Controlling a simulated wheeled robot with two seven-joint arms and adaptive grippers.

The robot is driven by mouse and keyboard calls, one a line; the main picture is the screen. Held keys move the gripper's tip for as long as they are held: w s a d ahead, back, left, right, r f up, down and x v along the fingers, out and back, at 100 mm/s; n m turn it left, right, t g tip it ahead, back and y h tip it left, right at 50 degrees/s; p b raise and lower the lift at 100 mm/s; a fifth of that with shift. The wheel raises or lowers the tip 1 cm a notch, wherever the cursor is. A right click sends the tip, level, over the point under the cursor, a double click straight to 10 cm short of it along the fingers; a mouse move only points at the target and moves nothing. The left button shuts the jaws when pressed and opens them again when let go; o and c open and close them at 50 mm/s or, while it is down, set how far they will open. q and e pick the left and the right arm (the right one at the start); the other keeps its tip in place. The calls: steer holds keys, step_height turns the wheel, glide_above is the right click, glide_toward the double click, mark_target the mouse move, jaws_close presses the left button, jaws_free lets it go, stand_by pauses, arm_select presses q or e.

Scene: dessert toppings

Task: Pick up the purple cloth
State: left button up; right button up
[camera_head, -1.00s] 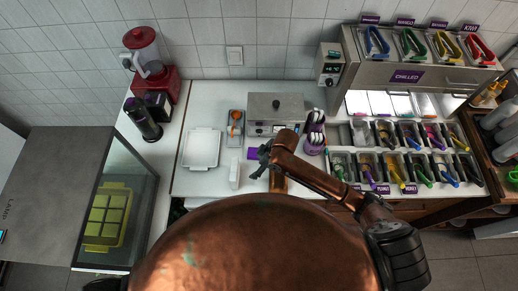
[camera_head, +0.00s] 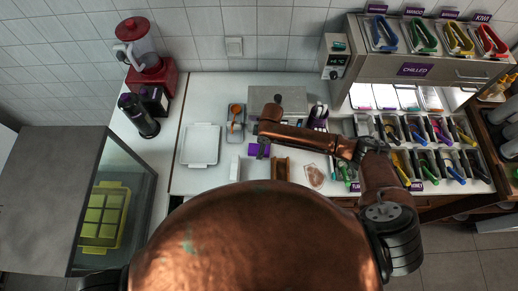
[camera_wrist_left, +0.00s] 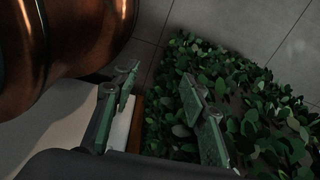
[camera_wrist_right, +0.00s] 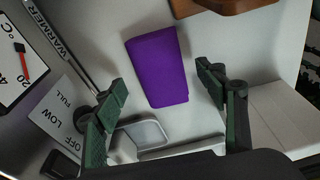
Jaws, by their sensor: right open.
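The purple cloth (camera_head: 253,150) lies flat on the white counter, left of the brown wooden holder. In the right wrist view the cloth (camera_wrist_right: 157,66) is a folded rectangle, fully visible between my right fingertips. My right gripper (camera_wrist_right: 163,80) is open and empty, over the counter, with a finger on either side of the cloth in that picture. In the head view my right gripper (camera_head: 263,140) is just beside the cloth and partly covers it. My left gripper (camera_wrist_left: 160,85) is open and empty, far from the cloth, near green leaves and a counter edge.
A steel warmer box (camera_head: 285,97) stands behind the cloth. A white block (camera_head: 235,168) stands in front.

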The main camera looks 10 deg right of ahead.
steer(key=shift+a+f, duration=0.15)
steer(key=shift+f, duration=0.65)
steer(key=shift+c, duration=0.3)
steer(key=c, duration=1.1)
